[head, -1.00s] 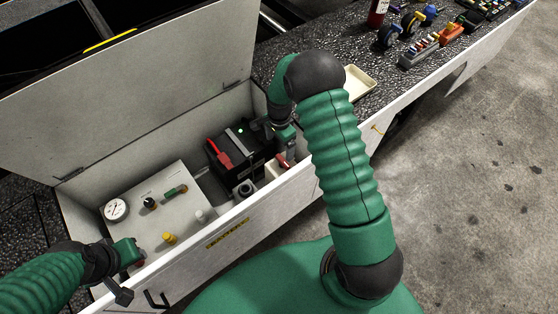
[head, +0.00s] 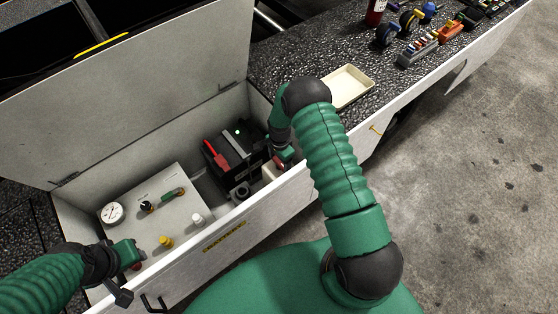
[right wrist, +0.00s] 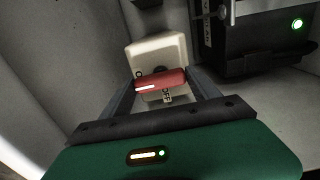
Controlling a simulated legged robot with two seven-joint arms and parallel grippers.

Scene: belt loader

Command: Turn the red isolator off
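The red isolator handle (right wrist: 160,80) lies crosswise on a cream box (right wrist: 157,50) in the right wrist view. A small label shows just below the handle. My right gripper (right wrist: 162,82) has its fingers spread, one beside each end of the handle; I cannot tell whether they touch it. In the head view my right gripper (head: 283,154) is inside the right end of the bay and mostly hides the isolator. My left gripper (head: 133,257) is at the bay's front left, by a small red part; its fingers are too hidden to judge.
A black battery unit (head: 233,157) with a red lever and green light stands left of the isolator. A panel (head: 150,222) carries a gauge (head: 112,212) and several knobs. The raised lid (head: 130,90) stands behind; the front wall (head: 215,250) borders the bay. A tray (head: 347,86) lies right.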

